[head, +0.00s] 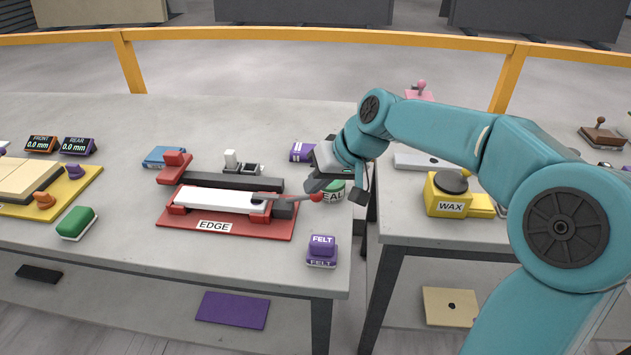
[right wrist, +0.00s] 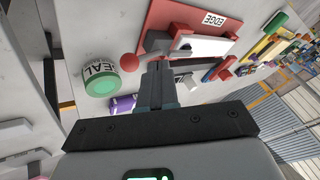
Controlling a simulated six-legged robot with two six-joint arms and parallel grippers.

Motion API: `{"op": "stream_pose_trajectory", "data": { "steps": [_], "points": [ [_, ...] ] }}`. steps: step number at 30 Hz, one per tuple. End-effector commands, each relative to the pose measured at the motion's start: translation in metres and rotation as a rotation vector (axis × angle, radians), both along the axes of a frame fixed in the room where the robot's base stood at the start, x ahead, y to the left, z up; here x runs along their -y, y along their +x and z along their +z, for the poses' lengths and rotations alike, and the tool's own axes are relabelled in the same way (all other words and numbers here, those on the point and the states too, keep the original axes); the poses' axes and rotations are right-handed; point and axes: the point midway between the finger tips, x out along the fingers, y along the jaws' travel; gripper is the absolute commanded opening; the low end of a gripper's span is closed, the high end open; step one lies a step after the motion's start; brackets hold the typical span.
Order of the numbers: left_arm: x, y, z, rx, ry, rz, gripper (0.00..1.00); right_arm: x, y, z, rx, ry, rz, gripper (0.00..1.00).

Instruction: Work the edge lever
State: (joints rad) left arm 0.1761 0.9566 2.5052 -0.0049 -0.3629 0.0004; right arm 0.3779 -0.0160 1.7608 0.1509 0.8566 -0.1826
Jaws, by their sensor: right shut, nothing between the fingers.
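The edge fixture is a red base (head: 240,228) marked EDGE, with a white strip (head: 222,199) lying in it. Its edge lever (head: 285,198) is a grey rod ending in a red ball (head: 317,197), reaching right from the fixture. In the right wrist view the red ball (right wrist: 129,62) and rod (right wrist: 172,54) lie just beyond the fingertips. My right gripper (head: 316,184) is shut and empty, close beside the lever near its ball. Its closed fingers show in the right wrist view (right wrist: 157,72); whether they touch the rod I cannot tell. My left gripper is out of view.
A green-topped SEAL tin (head: 334,192) stands close to the ball, partly behind my gripper. A purple FELT block (head: 322,250) stands at the front, and a purple item (head: 301,151) behind. A yellow WAX pot (head: 450,194) is on the right table, across a gap.

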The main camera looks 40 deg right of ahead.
Motion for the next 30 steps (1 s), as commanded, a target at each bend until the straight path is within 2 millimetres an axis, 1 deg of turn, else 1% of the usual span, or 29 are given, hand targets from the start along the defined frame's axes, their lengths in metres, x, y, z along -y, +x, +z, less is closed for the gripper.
{"op": "stream_pose_trajectory", "data": {
  "steps": [1,9,15,20,30],
  "points": [
    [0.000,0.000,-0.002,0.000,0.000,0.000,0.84,0.006,-0.007,0.006,0.005,-0.003,-0.006,0.00],
    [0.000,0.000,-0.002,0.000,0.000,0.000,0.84,0.029,-0.042,0.036,0.006,-0.004,-0.006,0.00],
    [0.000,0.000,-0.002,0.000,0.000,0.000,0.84,0.039,-0.062,0.052,0.006,-0.003,-0.006,0.00],
    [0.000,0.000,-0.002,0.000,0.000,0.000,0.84,0.042,-0.068,0.056,0.006,-0.003,-0.003,0.00],
    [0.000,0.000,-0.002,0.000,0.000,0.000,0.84,0.040,-0.069,0.057,0.005,-0.001,-0.002,0.00]
  ]
}}
